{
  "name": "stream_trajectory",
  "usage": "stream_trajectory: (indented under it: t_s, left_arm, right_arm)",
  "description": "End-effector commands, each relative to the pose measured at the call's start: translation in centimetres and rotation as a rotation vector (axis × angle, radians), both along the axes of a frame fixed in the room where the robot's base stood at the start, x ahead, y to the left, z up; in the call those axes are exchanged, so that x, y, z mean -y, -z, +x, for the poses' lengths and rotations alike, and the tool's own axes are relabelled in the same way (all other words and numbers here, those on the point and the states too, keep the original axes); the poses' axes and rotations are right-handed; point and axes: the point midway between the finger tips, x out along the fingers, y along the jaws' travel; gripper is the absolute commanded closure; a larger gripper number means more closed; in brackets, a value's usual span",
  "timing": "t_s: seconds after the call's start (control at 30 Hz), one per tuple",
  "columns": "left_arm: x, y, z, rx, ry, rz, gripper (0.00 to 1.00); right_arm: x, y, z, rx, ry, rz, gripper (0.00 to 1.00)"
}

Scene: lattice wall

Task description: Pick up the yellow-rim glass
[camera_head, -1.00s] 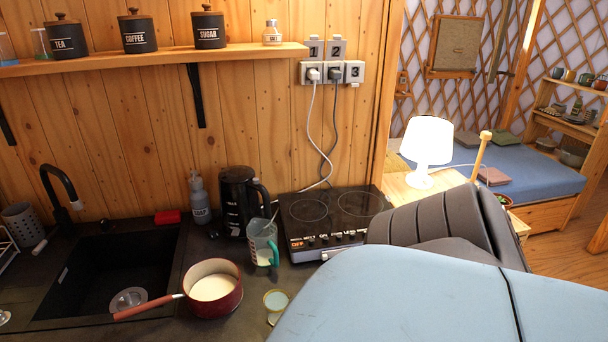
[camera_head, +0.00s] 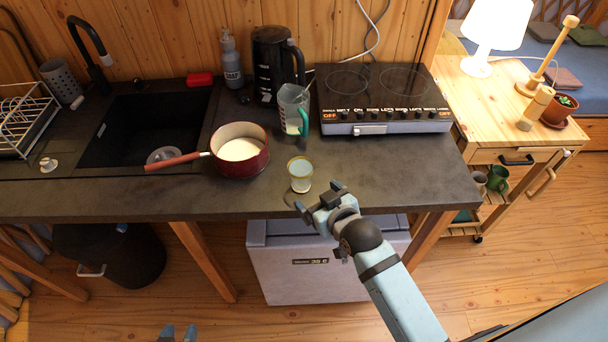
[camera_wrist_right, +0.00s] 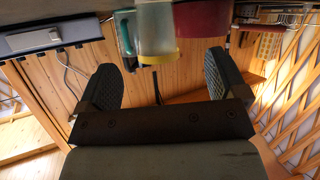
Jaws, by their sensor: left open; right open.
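The yellow-rim glass (camera_head: 300,178) is a small clear tumbler standing upright near the front edge of the dark counter, right of the red pot. My right gripper (camera_head: 318,198) is open, just in front and to the right of the glass at the counter's edge. In the right wrist view the glass (camera_wrist_right: 155,32) appears upside down, its yellow rim lowest, above the gap between the spread, empty fingers (camera_wrist_right: 160,78).
The red pot (camera_head: 256,163) with white contents stands left of the glass. The measuring jug (camera_head: 290,110) with a teal handle stands behind it, before the black kettle (camera_head: 268,70). The hob (camera_head: 385,122) is at back right. The counter (camera_head: 400,170) right of the glass is bare.

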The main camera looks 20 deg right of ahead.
Motion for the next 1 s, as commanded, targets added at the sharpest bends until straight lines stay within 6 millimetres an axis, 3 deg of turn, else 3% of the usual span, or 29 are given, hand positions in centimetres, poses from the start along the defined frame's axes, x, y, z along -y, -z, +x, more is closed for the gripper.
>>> stream_trajectory:
  t_s: [0.1,0.37,0.63,0.97,1.0]
  left_arm:
    - [0.0,-0.2,-0.1,0.0,-0.001,0.001,0.57]
    - [-0.2,-0.4,-0.1,0.0,-0.003,0.002,0.57]
    - [-0.2,-0.9,-0.1,-0.003,-0.003,0.004,0.57]
    - [-0.2,-0.9,-0.1,-0.002,-0.002,0.003,0.57]
    - [-0.2,-0.9,-0.1,-0.002,-0.002,0.003,0.57]
  right_arm:
    - [-0.4,0.6,1.9,0.002,0.001,0.002,0.09]
    - [-0.5,1.4,3.7,0.001,0.001,0.002,0.09]
    - [-0.6,2.8,7.4,0.002,0.0,0.001,0.09]
    - [-0.7,3.2,7.9,0.001,0.0,0.001,0.09]
    - [-0.7,3.2,7.9,0.001,0.0,0.001,0.18]
